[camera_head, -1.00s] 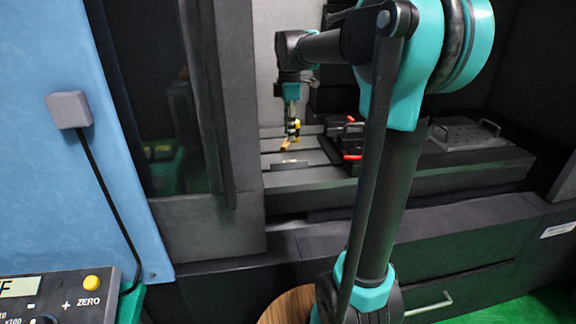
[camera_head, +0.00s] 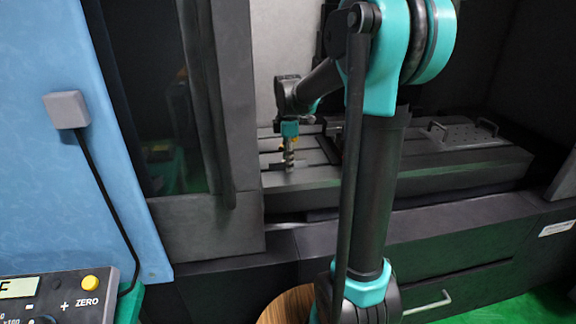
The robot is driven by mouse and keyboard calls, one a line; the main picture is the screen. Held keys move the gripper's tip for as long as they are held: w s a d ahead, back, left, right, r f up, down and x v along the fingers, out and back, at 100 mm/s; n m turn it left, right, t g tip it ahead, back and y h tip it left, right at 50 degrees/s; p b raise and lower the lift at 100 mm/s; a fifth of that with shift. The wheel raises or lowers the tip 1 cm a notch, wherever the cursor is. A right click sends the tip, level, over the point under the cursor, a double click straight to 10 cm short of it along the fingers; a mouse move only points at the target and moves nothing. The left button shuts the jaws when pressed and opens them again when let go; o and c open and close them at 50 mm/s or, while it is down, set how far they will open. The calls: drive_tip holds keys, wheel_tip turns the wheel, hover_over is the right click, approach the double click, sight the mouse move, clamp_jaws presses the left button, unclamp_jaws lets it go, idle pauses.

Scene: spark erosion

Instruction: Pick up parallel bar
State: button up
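My gripper (camera_head: 289,164) points straight down inside the machine, low over the front left part of the slotted grey table. Its fingers are small and blurred, so I cannot tell whether they are open or shut. The parallel bar (camera_head: 302,164) seems to be the small grey bar lying flat near the table's front edge, right at my fingertips. My gripper covers its middle. I cannot tell whether the fingers touch it or stand around it.
My arm hides part of the machine table (camera_head: 440,172). A dark plate with handles (camera_head: 463,133) sits on its right side. A blue panel (camera_head: 75,150) and a control pendant (camera_head: 60,298) are at far left.

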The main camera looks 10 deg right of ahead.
clamp_jaws()
drive_tip(key=shift+r, duration=0.1)
idle(0.6)
